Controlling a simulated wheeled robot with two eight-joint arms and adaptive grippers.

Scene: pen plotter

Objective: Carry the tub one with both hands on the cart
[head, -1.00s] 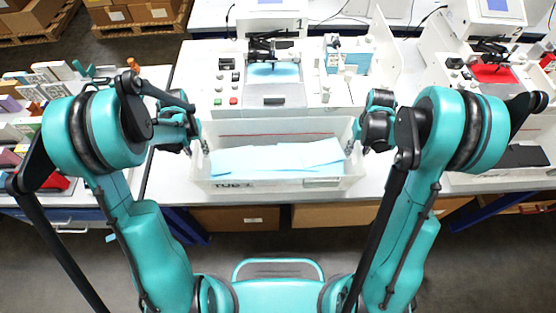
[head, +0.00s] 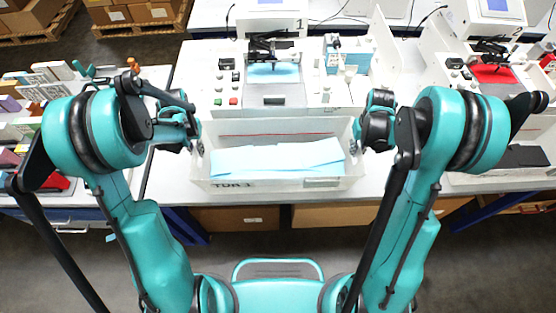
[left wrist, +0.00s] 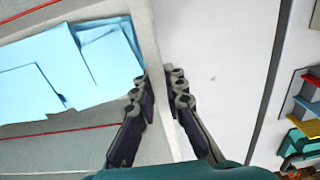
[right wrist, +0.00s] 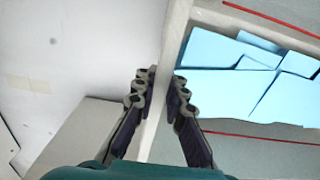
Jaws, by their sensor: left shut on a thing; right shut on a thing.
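The tub labelled TUB 1 (head: 230,186) is a pale open box with light blue sheets (head: 278,156) inside. It is in front of the plotter marked 1, at the front edge of the white table. I cannot tell whether its base touches the table. My left gripper (left wrist: 158,84) is shut on the tub's left end wall, with a finger on each side of the rim. My right gripper (right wrist: 163,82) is shut on the right end wall in the same way. In the head view the fingertips are small and partly hidden by my wrists. No cart is recognisable.
The plotter marked 1 (head: 235,88) stands close behind the tub. The plotter marked 2 (head: 470,85) is at the right. A side table with many small coloured items (head: 35,92) is at the left. Cardboard boxes (head: 235,218) sit under the table. Grey floor is open in front.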

